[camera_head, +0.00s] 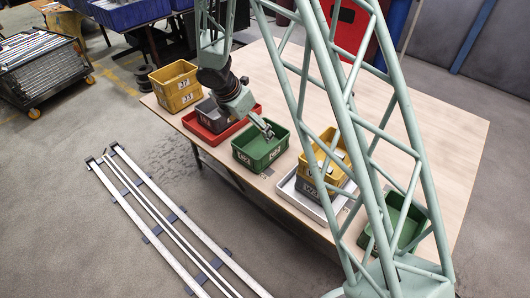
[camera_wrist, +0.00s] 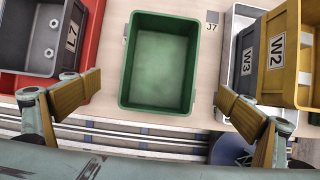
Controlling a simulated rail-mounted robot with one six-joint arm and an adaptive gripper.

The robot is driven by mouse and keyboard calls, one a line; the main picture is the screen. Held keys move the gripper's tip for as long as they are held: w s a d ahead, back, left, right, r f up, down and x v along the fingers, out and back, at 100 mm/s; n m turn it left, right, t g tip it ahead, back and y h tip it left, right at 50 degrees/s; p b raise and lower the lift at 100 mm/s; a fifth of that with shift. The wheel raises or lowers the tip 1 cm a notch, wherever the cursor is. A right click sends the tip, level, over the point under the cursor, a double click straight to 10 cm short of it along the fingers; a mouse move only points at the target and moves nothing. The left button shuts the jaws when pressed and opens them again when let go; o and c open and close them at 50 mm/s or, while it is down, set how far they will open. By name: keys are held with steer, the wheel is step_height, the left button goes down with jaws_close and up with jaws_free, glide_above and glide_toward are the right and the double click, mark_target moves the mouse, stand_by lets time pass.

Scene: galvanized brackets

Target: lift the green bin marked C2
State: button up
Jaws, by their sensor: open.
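A green bin (camera_head: 247,163) stands on the wooden table below my gripper (camera_head: 268,132); its white label is too small to read surely. In the wrist view the same empty green bin (camera_wrist: 160,104) lies ahead, between the lines of my gripper's two fingers (camera_wrist: 161,90). The fingers are spread wide, one to each side, and hold nothing. A second green bin (camera_head: 407,222) stands at the table's right end, partly behind my lattice frame, its mark hidden. I cannot tell which green bin is C2.
Left of the near green bin, a grey bin L7 (camera_wrist: 44,60) stands in a red tray (camera_wrist: 91,35). Right of it, a yellow bin W2 (camera_wrist: 282,50) sits above grey bin W3 (camera_wrist: 246,62) on a white tray (camera_head: 288,188). Stacked yellow bins (camera_head: 178,100) stand farther left.

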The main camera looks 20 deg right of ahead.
steer(key=shift+f, duration=0.1)
stand_by(0.3)
steer(key=b, duration=0.2)
glide_toward(264, 148)
steer(key=shift+s+a+r, duration=0.3)
steer(key=shift+a+r, duration=0.05)
steer(key=shift+a, duration=0.05)
steer(key=shift+w+d+f, duration=0.15)
steer(key=shift+d+f, duration=0.05)
steer(key=shift+f, duration=0.3)
steer(key=shift+f, duration=0.1)
steer(key=shift+d+b+x, duration=0.2)
steer(key=shift+b+x, duration=0.95)
steer(key=shift+x, duration=1.35)
steer(key=shift+w, duration=0.15)
steer(key=c, duration=0.8)
steer(key=shift+r, duration=0.3)
